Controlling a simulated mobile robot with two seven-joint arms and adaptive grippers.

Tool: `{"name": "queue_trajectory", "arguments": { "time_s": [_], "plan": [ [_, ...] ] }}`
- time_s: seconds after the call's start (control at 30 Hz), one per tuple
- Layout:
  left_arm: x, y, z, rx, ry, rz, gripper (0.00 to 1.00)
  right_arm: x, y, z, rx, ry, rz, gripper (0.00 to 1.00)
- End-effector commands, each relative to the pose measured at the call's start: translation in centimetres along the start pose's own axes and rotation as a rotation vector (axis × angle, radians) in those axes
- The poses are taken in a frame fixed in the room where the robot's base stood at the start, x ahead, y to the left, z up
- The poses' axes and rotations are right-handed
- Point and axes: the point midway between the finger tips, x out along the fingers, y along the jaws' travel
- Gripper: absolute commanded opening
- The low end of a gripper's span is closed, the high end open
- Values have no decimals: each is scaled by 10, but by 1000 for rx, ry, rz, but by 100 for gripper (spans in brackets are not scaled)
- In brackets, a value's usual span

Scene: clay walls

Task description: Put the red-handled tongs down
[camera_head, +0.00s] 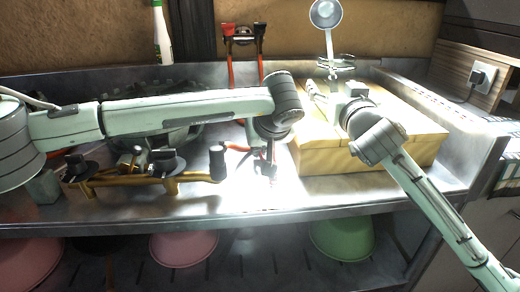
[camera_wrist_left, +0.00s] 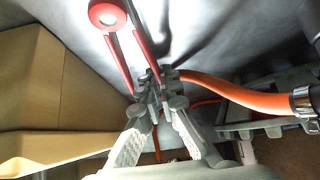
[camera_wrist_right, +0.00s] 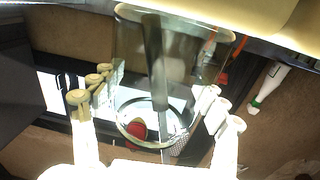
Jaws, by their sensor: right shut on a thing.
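The red-handled tongs (camera_wrist_left: 121,62) show in the left wrist view, with a round red end at the top and two thin arms running down to the fingertips. My left gripper (camera_wrist_left: 160,82) points down at the metal counter with its fingertips close together by the tong arms. I cannot tell whether they grip the tongs. In the head view my left gripper (camera_head: 268,168) is low over the counter, right of the burner. My right gripper (camera_head: 340,68), above the yellow box, is shut on a shiny utensil with a round head (camera_head: 326,14).
A yellow box (camera_head: 350,160) stands right of my left gripper. A brass burner pipe with black knobs (camera_head: 165,168) lies to the left. An orange hose (camera_wrist_left: 235,92) crosses beside the left fingers. A red-and-black item (camera_head: 243,40) stands at the back. Bowls sit on the lower shelf.

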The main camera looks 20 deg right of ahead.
Motion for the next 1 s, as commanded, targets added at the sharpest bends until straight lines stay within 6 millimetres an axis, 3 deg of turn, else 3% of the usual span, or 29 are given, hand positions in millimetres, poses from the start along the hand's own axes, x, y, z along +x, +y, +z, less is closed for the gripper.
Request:
{"name": "queue_trajectory", "arguments": {
  "time_s": [0.4, 0.6, 1.0],
  "plan": [
    [8, -1, 10, 2, -12, -3, 0, 0, 0, -2, 0, 5, 0, 30],
    [9, -2, 11, 2, -15, -4, 26, 0, 0, -2, 0, 5, 0, 30],
    [9, -2, 11, 2, -16, -5, 26, 0, 0, -2, 0, 6, 0, 30]
  ]
}}
